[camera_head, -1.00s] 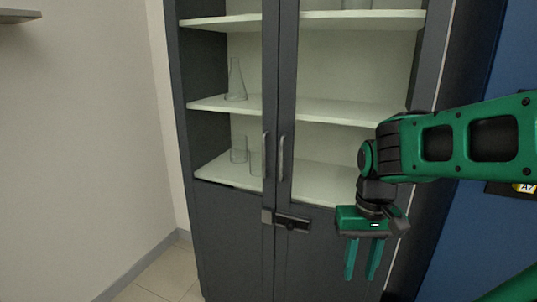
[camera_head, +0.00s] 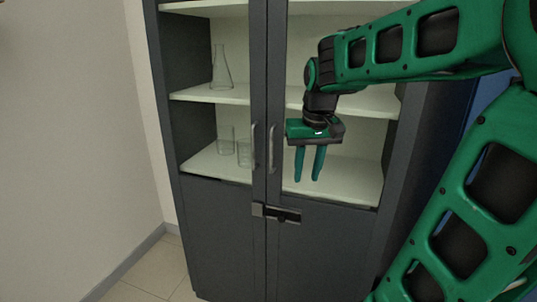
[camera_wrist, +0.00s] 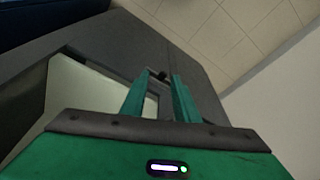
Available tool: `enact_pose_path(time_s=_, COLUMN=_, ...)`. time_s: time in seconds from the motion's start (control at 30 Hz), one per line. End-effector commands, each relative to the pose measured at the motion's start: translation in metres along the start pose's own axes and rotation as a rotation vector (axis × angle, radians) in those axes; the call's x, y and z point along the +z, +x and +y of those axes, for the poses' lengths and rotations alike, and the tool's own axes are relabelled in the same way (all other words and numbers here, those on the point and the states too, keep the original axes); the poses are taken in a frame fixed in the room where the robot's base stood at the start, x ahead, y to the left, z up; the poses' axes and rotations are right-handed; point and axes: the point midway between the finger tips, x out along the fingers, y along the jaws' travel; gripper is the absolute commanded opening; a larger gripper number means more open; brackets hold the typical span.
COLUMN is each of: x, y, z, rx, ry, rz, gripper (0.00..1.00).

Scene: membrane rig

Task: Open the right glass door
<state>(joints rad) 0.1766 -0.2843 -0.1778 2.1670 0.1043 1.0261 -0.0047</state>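The right glass door (camera_head: 325,240) of the dark grey cabinet is closed, its frame meeting the left door (camera_head: 222,235) along the middle. Its upright metal handle (camera_head: 272,148) stands next to the left door's handle (camera_head: 254,145). My gripper (camera_head: 309,180) is just right of the right door's handle in the head view, fingers pointing down, apart and with nothing between them. In the wrist view the two green fingers (camera_wrist: 158,100) extend toward the grey door frame. How far the fingers are from the glass I cannot tell.
A dark latch (camera_head: 275,212) sits across the door seam below the handles. Glassware, including a flask (camera_head: 221,70) and beakers (camera_head: 227,142), stands on the shelves behind the left door. A pale wall (camera_head: 70,150) stands at left, with free floor (camera_head: 150,275) before it.

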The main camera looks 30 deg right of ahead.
Motion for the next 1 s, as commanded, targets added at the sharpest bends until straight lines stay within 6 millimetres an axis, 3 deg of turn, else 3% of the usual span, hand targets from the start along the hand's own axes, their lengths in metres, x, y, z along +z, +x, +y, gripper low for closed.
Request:
enact_pose_path(time_s=0.03, x=-0.033, y=-0.009, z=-0.012, rx=-0.004, ry=-0.024, rz=0.034, gripper=0.28)
enact_pose_path(time_s=0.1, x=-0.07, y=-0.022, z=-0.026, rx=-0.01, ry=-0.051, rz=0.078, gripper=0.28)
enact_pose_path(time_s=0.2, x=-0.109, y=-0.036, z=-0.044, rx=-0.02, ry=-0.085, rz=0.128, gripper=0.28)
enact_pose_path(time_s=0.3, x=-0.134, y=-0.045, z=-0.057, rx=-0.027, ry=-0.106, rz=0.161, gripper=0.28)
enact_pose_path(time_s=0.43, x=-0.146, y=-0.046, z=-0.064, rx=-0.031, ry=-0.118, rz=0.176, gripper=0.28)
enact_pose_path(time_s=0.57, x=-0.149, y=-0.035, z=-0.065, rx=-0.031, ry=-0.12, rz=0.177, gripper=0.28)
enact_pose_path(time_s=1.0, x=-0.161, y=0.037, z=-0.068, rx=-0.031, ry=-0.12, rz=0.176, gripper=0.28)
